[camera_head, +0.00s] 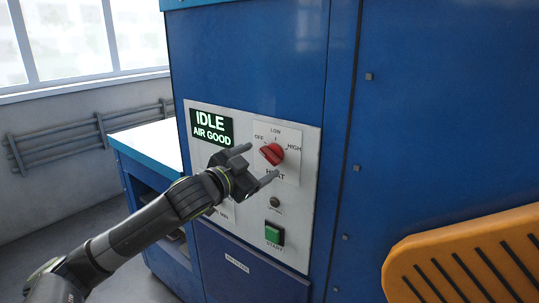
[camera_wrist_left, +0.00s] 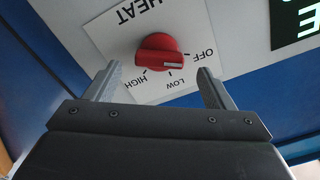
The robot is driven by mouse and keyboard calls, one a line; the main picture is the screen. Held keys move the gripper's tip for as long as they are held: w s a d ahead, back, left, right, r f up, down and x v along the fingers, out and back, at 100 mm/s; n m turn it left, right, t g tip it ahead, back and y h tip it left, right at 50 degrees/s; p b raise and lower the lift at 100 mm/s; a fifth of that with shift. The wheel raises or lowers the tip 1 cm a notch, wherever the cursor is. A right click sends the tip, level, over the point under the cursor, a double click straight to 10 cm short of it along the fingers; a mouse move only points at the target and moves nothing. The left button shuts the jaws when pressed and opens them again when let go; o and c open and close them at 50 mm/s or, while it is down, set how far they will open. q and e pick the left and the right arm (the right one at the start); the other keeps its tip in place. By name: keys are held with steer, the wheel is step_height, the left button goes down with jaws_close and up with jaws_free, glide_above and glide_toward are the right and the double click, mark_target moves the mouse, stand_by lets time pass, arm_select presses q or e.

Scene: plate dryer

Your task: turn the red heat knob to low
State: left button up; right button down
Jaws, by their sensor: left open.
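The red heat knob (camera_head: 272,154) sits on a white plate labelled OFF, LOW and HIGH on the grey control panel (camera_head: 307,146). In the left wrist view the knob (camera_wrist_left: 158,48) appears upside down, with a white mark on its edge on the side toward OFF and LOW. I cannot tell its exact setting. My left gripper (camera_head: 262,163) is open in front of the panel, close to the knob. In the wrist view its fingers (camera_wrist_left: 158,85) stand apart to either side of the knob, not touching it. My right gripper is not in view.
A screen (camera_head: 211,126) reads IDLE, AIR GOOD. Below the knob are a small dark button (camera_head: 275,202) and a green START button (camera_head: 274,233). The panel is on a tall blue cabinet (camera_head: 250,50). An orange slotted part (camera_head: 470,255) fills the lower right.

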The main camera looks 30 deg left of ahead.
mark_target(267, 157)
arm_select(q)
steer(key=shift+w+d+p, duration=0.15)
steer(key=shift+w+p, duration=0.15)
steer(key=shift+w, duration=1)
steer(key=shift+w+d+p, duration=0.1)
steer(key=shift+w+p, duration=0.15)
steer(key=shift+w, duration=1)
steer(key=c, duration=1)
steer(key=shift+m, duration=1.5)
steer(key=m, duration=0.2)
steer(key=shift+m, duration=0.3)
steer(key=m, duration=0.6)
steer(key=shift+f, duration=0.15)
steer(key=shift+m, duration=0.3)
